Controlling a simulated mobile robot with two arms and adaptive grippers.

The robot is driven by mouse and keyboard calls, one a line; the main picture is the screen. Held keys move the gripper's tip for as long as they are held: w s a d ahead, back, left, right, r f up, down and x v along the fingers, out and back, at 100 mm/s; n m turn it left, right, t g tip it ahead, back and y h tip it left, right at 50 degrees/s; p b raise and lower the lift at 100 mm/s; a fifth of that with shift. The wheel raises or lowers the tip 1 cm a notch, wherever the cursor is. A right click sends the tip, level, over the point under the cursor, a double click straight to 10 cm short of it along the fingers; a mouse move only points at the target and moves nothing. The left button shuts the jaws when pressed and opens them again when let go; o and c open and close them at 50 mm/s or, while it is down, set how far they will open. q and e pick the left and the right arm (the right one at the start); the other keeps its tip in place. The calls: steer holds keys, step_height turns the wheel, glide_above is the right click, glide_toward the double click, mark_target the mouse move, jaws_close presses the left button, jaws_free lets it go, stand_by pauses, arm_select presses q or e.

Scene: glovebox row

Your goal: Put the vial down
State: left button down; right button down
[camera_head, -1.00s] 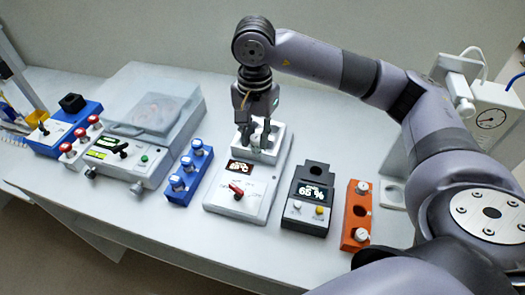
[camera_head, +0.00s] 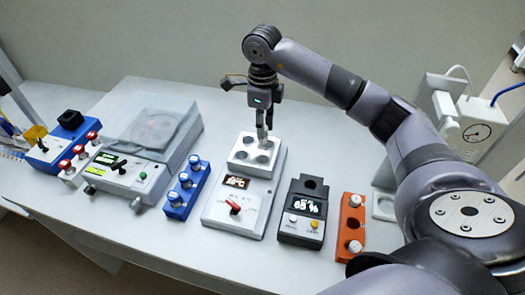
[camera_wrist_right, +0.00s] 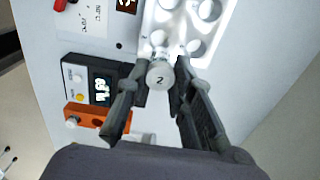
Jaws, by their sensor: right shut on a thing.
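My right gripper (camera_head: 263,138) points down at the back right part of the white block with round wells on the heater unit (camera_head: 226,206). It is shut on a vial. In the right wrist view the vial's pale cap (camera_wrist_right: 160,76), marked 2, sits between the two fingertips (camera_wrist_right: 160,84), at the edge of the white block (camera_wrist_right: 184,22). The fingers hide the vial in the head view. I cannot tell whether its lower end is inside a well or above it. The other wells that show look empty. My left gripper is not in view.
A blue rack (camera_head: 182,202) with several capped vials stands left of the heater. A dark unit reading 65 % (camera_head: 299,236) and an orange rack (camera_head: 346,235) with capped vials stand right. A clear-lidded machine (camera_head: 128,183) is further left. A gauge device (camera_head: 480,130) stands at the right.

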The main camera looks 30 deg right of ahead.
mark_target(263, 142)
step_height(263, 142, down, 6)
steer(key=shift+f+p, duration=0.1)
steer(key=shift+p, duration=0.6)
step_height(263, 142, down, 4)
steer(key=shift+f+p, duration=0.2)
steer(key=shift+p, duration=0.45)
steer(key=shift+f+b, duration=0.3)
steer(key=shift+b, duration=0.1)
steer(key=shift+s+f+b, duration=0.3)
steer(key=shift+f+b, duration=0.05)
steer(key=shift+s, duration=0.1)
steer(key=c, duration=1.5)
jaws_free()
steer(key=shift+a+f, duration=0.1)
steer(key=shift+a, duration=0.05)
steer(key=shift+o, duration=0.5)
